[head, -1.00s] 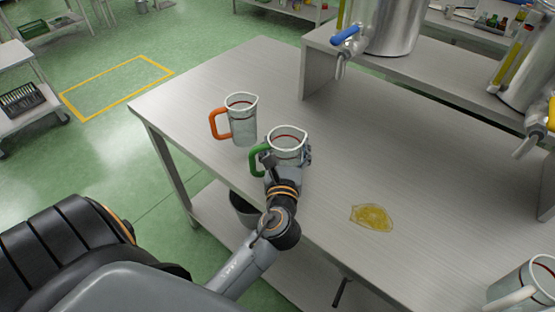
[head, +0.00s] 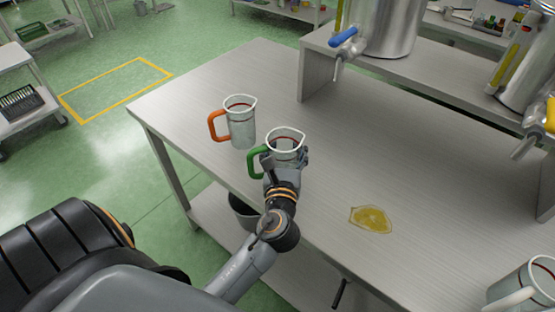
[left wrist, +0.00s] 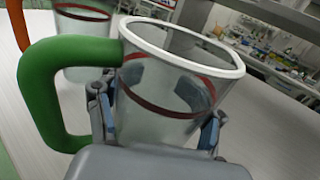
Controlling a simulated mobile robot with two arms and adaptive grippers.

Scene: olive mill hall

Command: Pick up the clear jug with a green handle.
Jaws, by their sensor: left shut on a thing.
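The clear jug with a green handle (head: 285,140) is near the table's left front part, upright, with a white rim and a red line. In the left wrist view the jug (left wrist: 165,85) fills the middle, with its green handle (left wrist: 50,95) to the left. My left gripper (head: 284,160) is shut on the jug's body, one finger on each side. The fingers also show in the left wrist view (left wrist: 158,130). The jug's base is hidden behind the gripper, so I cannot tell whether it touches the table. My right gripper is not in view.
A clear jug with an orange handle (head: 241,125) stands close by on the left. A yellow oil puddle (head: 371,219) lies on the steel table (head: 420,180) to the right. A jug with a white handle (head: 525,285) is at the lower right. Steel tanks (head: 390,25) stand behind.

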